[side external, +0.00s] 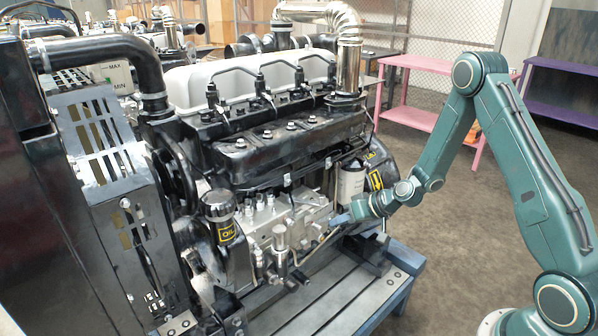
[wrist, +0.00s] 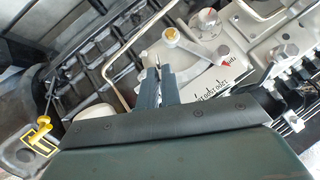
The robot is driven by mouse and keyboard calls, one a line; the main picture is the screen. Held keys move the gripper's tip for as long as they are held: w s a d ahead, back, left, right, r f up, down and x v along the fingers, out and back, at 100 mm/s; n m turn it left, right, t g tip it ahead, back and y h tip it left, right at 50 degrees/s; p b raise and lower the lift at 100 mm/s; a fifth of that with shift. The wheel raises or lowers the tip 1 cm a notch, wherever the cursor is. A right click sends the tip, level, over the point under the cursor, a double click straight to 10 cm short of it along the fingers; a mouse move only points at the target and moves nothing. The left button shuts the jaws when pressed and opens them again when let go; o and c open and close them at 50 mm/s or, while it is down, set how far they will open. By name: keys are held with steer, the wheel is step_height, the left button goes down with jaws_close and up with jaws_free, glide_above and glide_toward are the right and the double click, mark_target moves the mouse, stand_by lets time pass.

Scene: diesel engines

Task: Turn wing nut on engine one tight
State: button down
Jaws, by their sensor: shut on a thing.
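The engine (side external: 270,140) is a large black, silver and white block in the side external view. My gripper (side external: 335,219) reaches its lower right side from the right. In the wrist view, my gripper's two dark, narrow fingers (wrist: 158,78) point up the picture, close together. They are shut on a small, thin metal piece (wrist: 157,66) that pokes out between the tips, seemingly the wing nut. The fingers hide most of it, so I cannot tell its angle or how far it is screwed down.
A thin bent rod (wrist: 115,72) runs close by on the left, and a yellow-handled part (wrist: 38,137) lies lower left. A pink table (side external: 410,115) stands behind; the floor right of the engine is open.

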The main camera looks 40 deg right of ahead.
steer(key=c, duration=1.6)
jaws_free()
steer(key=shift+r, duration=0.1)
steer(key=v, duration=1.3)
steer(key=shift+s+d, duration=0.15)
steer(key=shift+s, duration=0.15)
steer(key=shift+r, duration=0.2)
steer(key=s+a+r+n+g+h, duration=0.2)
steer(key=s+a+r+n+g, duration=0.15)
steer(key=s+a+r, duration=0.5)
steer(key=s+a+r+m+h, duration=0.1)
steer(key=s+a+r+h, duration=0.1)
steer(key=s+r, duration=0.7)
steer(key=s+a, duration=0.1)
steer(key=s, duration=0.2)
steer(key=shift+a+r, duration=0.2)
steer(key=shift+r, duration=0.2)
